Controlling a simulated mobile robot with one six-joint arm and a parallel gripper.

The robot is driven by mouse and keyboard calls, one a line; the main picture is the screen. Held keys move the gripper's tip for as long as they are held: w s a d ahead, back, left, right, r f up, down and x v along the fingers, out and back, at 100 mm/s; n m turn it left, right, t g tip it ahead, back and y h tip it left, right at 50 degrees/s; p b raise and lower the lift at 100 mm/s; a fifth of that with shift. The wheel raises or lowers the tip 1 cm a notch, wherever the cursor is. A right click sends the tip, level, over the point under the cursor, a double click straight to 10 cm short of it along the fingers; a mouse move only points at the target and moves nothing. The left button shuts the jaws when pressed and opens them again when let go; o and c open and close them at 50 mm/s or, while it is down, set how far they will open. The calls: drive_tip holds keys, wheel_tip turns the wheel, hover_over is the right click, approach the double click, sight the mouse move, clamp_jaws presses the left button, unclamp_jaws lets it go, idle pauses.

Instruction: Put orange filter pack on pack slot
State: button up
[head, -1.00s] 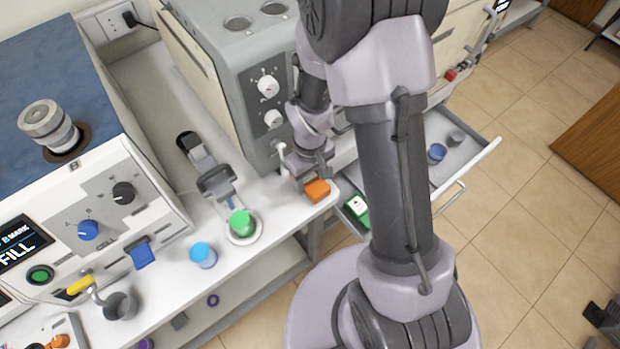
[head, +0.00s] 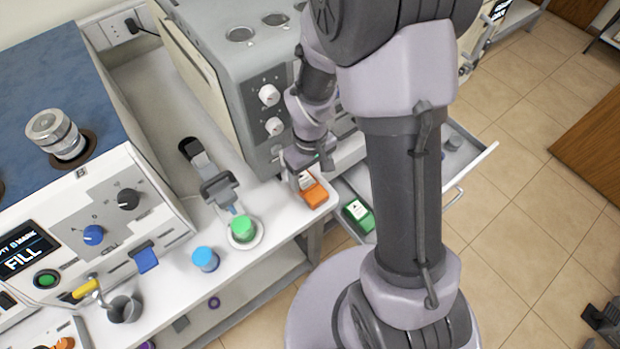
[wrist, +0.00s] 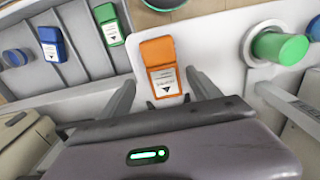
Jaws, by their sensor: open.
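The orange filter pack (head: 314,194) lies on the white bench top at its right corner, beside the grey machine. In the wrist view the orange pack (wrist: 158,52) shows its white label and lies between and beyond the fingertips. My gripper (head: 301,183) is low at the left side of the pack in the head view. In the wrist view my gripper (wrist: 160,80) is open, with one finger on each side of the pack's lower end and visible gaps. I cannot clearly pick out the pack slot.
A green pack (head: 357,214) lies in the open drawer (head: 478,163). A blue pack (wrist: 52,42) lies there too. A green-capped container (head: 242,229) stands on a round holder left of the orange pack, with a blue-capped one (head: 205,259) farther left.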

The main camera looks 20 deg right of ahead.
sight(309, 188)
wheel_tip(309, 188, up, 15)
drive_tip(key=m+t+p, duration=0.2)
drive_tip(key=s+a+r+m+t+y, duration=0.1)
drive_tip(key=s+a+r+m+t, duration=0.1)
drive_tip(key=s+r, duration=0.4)
drive_tip(key=s+a+r+m+t+y, duration=0.1)
drive_tip(key=s+a+r+m, duration=0.1)
drive_tip(key=s+r+m, duration=0.2)
wheel_tip(309, 188, up, 3)
drive_tip(key=s, duration=0.3)
drive_tip(key=shift+r+t, duration=0.15)
drive_tip(key=shift+t, duration=0.25)
drive_tip(key=shift+w, duration=0.1)
wheel_tip(309, 188, down, 12)
drive_tip(key=b, duration=1.2)
drive_tip(key=shift+r, duration=0.15)
